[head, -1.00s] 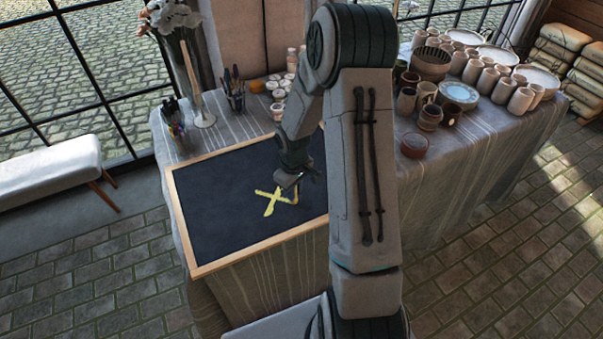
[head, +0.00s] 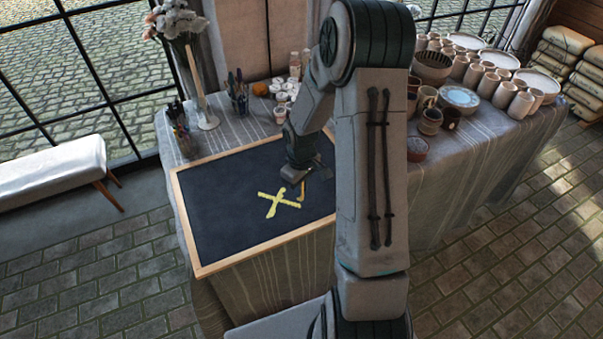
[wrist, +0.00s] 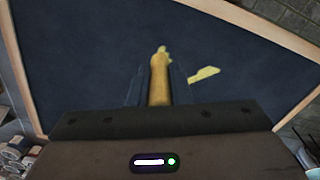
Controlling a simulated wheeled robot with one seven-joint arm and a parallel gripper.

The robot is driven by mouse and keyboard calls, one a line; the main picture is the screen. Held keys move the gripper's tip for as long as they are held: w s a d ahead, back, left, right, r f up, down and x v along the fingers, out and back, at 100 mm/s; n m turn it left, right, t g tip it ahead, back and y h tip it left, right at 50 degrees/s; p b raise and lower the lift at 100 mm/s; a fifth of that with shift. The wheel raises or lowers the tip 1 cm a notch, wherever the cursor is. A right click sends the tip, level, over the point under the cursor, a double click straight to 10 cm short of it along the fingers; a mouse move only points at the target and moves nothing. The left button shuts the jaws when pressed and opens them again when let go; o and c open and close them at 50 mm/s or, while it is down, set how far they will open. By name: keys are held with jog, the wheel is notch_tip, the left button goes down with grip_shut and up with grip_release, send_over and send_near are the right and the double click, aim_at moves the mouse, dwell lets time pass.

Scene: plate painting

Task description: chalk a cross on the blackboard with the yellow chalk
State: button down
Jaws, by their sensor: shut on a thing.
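The blackboard (head: 225,225) lies flat on the cloth-covered table, with a light wooden frame. A yellow cross (head: 277,205) of two crossing strokes is drawn on it, right of its middle. My gripper (head: 303,180) is over the board, just up and right of the cross, shut on the yellow chalk (head: 301,192). In the wrist view the chalk (wrist: 159,88) stands between the two dark fingers. Part of the cross (wrist: 205,74) shows to its right there; the rest is hidden. The chalk looks apart from the cross; I cannot tell whether it touches the board.
Brush cups (head: 237,97), small paint pots (head: 281,95) and a flower vase (head: 200,95) stand behind the board. Many cups and bowls (head: 459,97) fill the table's right side. A white bench (head: 52,170) stands at the left. The board's left part is clear.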

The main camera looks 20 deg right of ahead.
jog(key=shift+r+p, duration=1.5)
jog(key=shift+r, duration=0.75)
jog(key=shift+s+f, duration=0.1)
